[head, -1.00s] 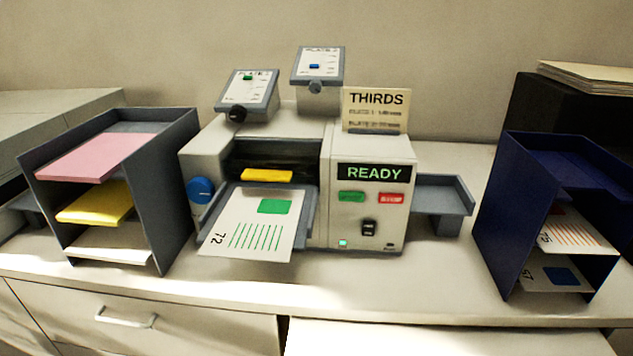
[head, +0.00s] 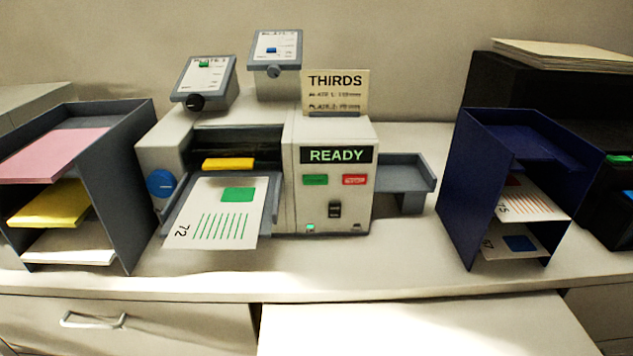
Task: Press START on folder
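The folder (head: 283,185) is a beige machine in the middle of the counter. Its display (head: 336,155) reads READY in green. Below it are a green button (head: 315,180), its label too small to read, and a red button (head: 355,180) to its right. A black switch (head: 334,210) and a small lit green lamp (head: 311,227) are lower on the panel. A sheet (head: 220,222) marked 72, with a green block and green lines, lies on the feed tray (head: 177,215). A THIRDS card (head: 335,92) stands on top. Neither gripper is in view.
A grey shelf rack (head: 121,190) with pink, yellow and white paper stands left. A blue rack (head: 466,190) with printed sheets stands right. An empty grey tray (head: 405,172) juts from the folder's right side. A black machine (head: 480,85) is at the far right. The counter front is clear.

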